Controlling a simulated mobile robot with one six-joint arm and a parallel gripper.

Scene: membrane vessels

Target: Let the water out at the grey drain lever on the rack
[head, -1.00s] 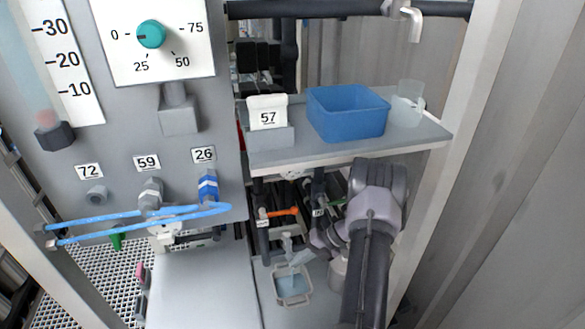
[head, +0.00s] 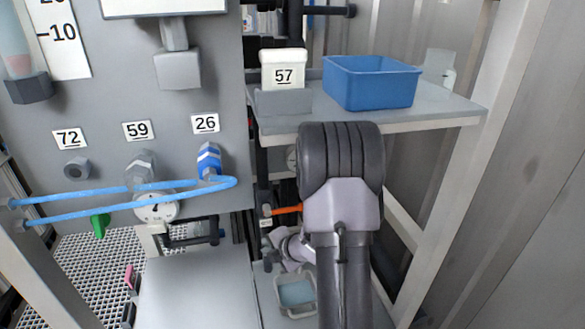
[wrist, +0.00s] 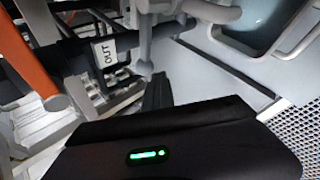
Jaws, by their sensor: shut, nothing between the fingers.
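In the head view my arm hides most of the space under the shelf, and the grey lever cannot be made out clearly there. A clear square container (head: 296,294) with bluish water stands low in the rack; it also shows in the wrist view (wrist: 212,31).
An orange lever (head: 287,209) is close above; it also shows in the wrist view (wrist: 30,60). Blue hoses (head: 110,203) cross the panel at left.

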